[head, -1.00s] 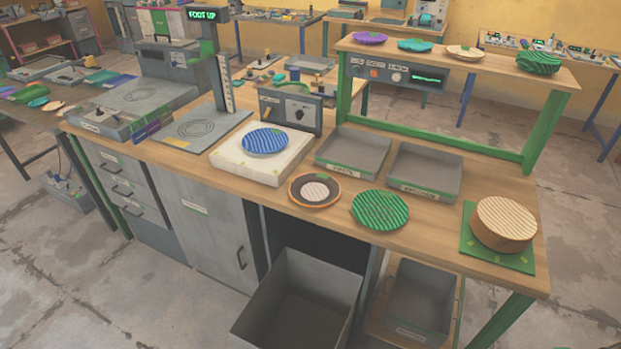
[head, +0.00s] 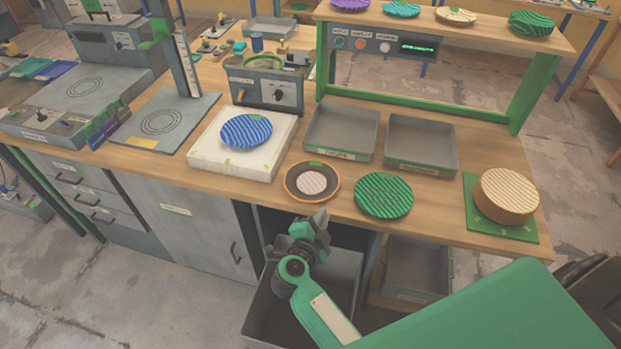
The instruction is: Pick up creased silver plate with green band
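No plate in view is plainly silver with a green band, so I cannot tell which one the task names. A dark round dish (head: 293,186) with an orange rim, a small green mark and a pale ribbed centre lies near the bench's front edge. A green ribbed plate (head: 384,195) lies to its right. A blue ribbed plate (head: 246,132) with a green tag sits on a white block. My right gripper (head: 318,222) is in front of the bench edge, just below the orange-rimmed dish in the picture and apart from it. Its finger opening is unclear. My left gripper is out of view.
Two grey trays (head: 340,151) (head: 419,166) stand behind the dishes. A pale-topped ribbed round block (head: 508,193) sits on a green mat (head: 482,229) at right. Several plates line the raised shelf (head: 480,35). A grey bin (head: 258,318) is below my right gripper.

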